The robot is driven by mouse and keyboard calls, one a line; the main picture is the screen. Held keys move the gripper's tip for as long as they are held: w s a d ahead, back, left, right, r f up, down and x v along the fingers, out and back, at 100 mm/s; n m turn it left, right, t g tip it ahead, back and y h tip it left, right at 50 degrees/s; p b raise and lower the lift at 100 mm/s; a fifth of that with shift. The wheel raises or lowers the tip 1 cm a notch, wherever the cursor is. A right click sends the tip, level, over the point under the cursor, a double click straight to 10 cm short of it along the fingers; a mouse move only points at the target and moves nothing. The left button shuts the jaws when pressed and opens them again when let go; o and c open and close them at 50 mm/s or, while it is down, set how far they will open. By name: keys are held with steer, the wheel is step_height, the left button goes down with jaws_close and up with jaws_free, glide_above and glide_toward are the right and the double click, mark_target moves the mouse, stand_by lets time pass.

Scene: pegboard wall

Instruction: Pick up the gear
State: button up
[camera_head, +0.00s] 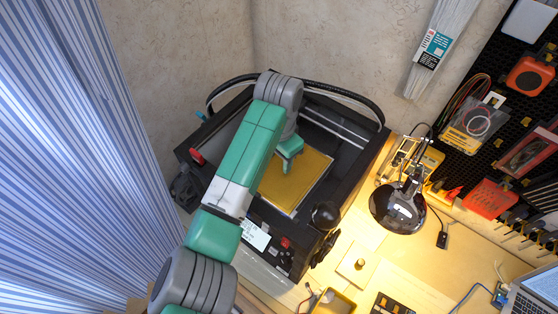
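I cannot make out a gear for certain. My gripper (288,165) is a small green end piece over the yellow print bed (312,178) of a black-framed machine, which looks like a 3D printer. Its fingers are too small to tell whether they are open or shut, and whether anything is between them. My arm covers the left part of the bed, so anything there is hidden. A small brass-coloured round piece (360,264) stands on a pale square plate on the wooden bench; I cannot tell what it is.
The machine's black frame (357,150) surrounds the bed, with a dark round part (325,215) at its near right corner. A black desk lamp (398,208) stands to the right. A yellow tray (333,302) and a laptop (535,292) are near the front. Tools hang on the pegboard.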

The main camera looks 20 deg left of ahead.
mark_target(279, 161)
steer(key=c, duration=0.4)
steer(key=shift+r, duration=0.1)
step_height(279, 161, up, 10)
steer(key=shift+f+p, duration=0.1)
steer(key=shift+p, duration=0.45)
